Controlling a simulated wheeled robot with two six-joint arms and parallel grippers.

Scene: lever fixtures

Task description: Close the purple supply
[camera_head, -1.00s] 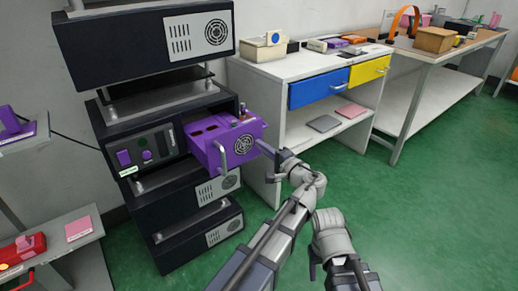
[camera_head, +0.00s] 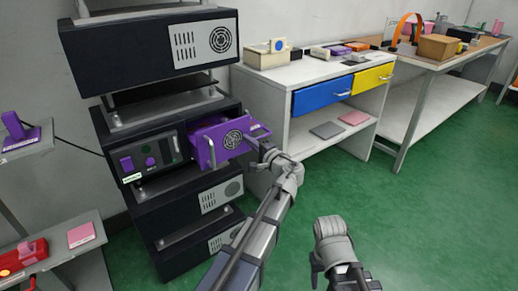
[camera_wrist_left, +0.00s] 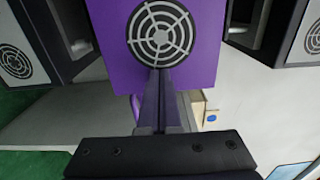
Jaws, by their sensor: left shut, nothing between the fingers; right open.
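The purple supply (camera_head: 222,142) is a drawer-like module with a round fan grille and a silver handle on its front. It sticks partly out of the black rack (camera_head: 145,125). My left gripper (camera_head: 252,143) is shut and empty at the supply's right side in the head view. In the left wrist view, the fingers (camera_wrist_left: 161,75) point at the purple front (camera_wrist_left: 110,50), their tips at the lower edge of the grille; they look in contact. My right gripper (camera_head: 318,268) is open and empty, low over the floor, away from the rack.
Black rack units with fan grilles sit above (camera_head: 160,42) and below (camera_head: 190,205) the supply. A white cabinet with a blue drawer (camera_head: 320,92) and a yellow drawer (camera_head: 372,78) stands right of the rack. Shelves (camera_head: 75,235) stand at left. The green floor at right is clear.

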